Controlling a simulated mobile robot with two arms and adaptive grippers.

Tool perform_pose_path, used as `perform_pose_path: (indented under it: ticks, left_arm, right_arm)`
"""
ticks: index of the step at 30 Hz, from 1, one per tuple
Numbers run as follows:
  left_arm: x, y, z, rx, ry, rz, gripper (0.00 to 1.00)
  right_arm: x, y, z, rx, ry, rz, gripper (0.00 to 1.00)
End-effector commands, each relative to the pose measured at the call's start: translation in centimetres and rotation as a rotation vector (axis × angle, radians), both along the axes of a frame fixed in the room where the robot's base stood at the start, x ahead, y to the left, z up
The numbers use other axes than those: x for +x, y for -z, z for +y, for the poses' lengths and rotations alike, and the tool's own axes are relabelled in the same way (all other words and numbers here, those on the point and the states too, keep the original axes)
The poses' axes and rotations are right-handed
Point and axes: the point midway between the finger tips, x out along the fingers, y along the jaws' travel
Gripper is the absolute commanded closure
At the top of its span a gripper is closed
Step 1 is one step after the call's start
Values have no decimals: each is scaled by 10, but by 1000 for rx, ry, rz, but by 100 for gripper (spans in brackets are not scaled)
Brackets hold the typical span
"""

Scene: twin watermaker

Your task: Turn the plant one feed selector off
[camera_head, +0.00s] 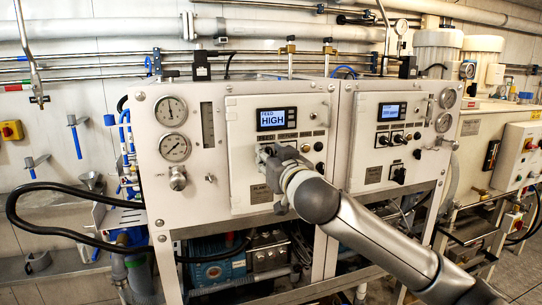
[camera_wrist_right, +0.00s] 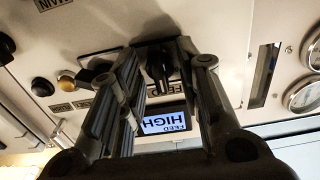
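The plant one panel (camera_head: 239,180) is the left white cabinet in the head view. Its display (camera_head: 271,119) reads FEED HIGH; the wrist view shows this display (camera_wrist_right: 167,122) upside down. A black selector knob (camera_wrist_right: 158,68) sits close to the display in the wrist view. My right gripper (camera_head: 267,156) is at this panel, below the display, and hides the knob in the head view. In the wrist view my right gripper (camera_wrist_right: 160,50) is open, with one finger on each side of the knob. I cannot tell whether the fingers touch it. My left gripper is not in view.
A second white panel (camera_head: 370,160) with its own display (camera_head: 391,111) stands to the right. A yellow button (camera_wrist_right: 67,82) and a black button (camera_wrist_right: 42,86) are beside the fingers. Gauges (camera_head: 174,147) are on the left cabinet. A black hose (camera_head: 62,188) loops at the left.

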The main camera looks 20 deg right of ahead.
Motion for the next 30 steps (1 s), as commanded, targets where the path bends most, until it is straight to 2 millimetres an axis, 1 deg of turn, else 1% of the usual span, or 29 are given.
perform_pose_path:
  ticks: [4, 5, 12, 22, 26, 30]
  left_arm:
    - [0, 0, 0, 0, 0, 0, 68]
    - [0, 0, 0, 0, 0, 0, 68]
    - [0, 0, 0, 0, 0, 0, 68]
    - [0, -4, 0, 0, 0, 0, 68]
    - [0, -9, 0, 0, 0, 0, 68]
    - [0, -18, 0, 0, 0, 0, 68]
  right_arm:
    - [0, 0, 0, 0, 0, 0, 68]
    - [0, 0, 0, 0, 0, 0, 69]
    - [0, 0, 0, 0, 0, 0, 100]
    - [0, -1, 0, -42, 0, -1, 100]
    - [0, -2, 0, -106, 0, -3, 100]
    - [0, -2, 0, -208, 0, -5, 100]
